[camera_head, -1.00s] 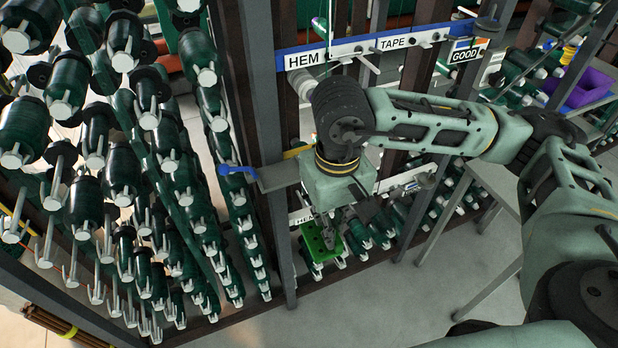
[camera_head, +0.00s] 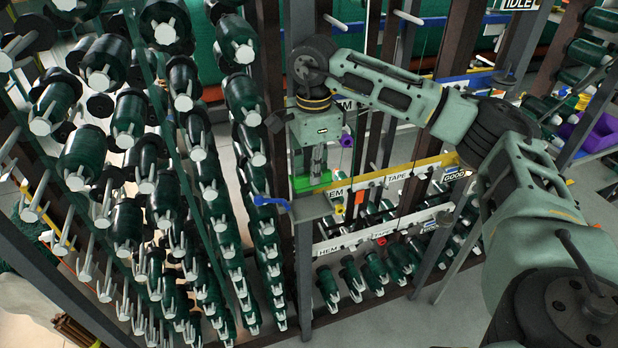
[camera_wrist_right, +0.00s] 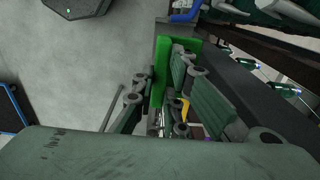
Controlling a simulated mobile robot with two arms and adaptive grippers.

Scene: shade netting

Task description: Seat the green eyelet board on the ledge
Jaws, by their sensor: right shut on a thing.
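The green eyelet board (camera_head: 308,184) is held in my right gripper (camera_head: 311,178), which points down in the head view. In the right wrist view the green board (camera_wrist_right: 162,72) shows as an L-shaped green edge between the fingers (camera_wrist_right: 160,105). The grey ledge (camera_head: 308,208) is directly below the board in the head view, with a blue lever (camera_head: 270,202) at its left end. The board's lower edge looks very close to the ledge; I cannot tell whether they touch. The gripper body hides much of the board in the wrist view. My left gripper is not in view.
A rack of green spools (camera_head: 128,125) on pegs fills the left side. A dark upright post (camera_head: 303,270) stands under the ledge. To the right are the TAPE rail (camera_head: 395,178) and a purple bin (camera_head: 590,132). Bare floor shows at lower right.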

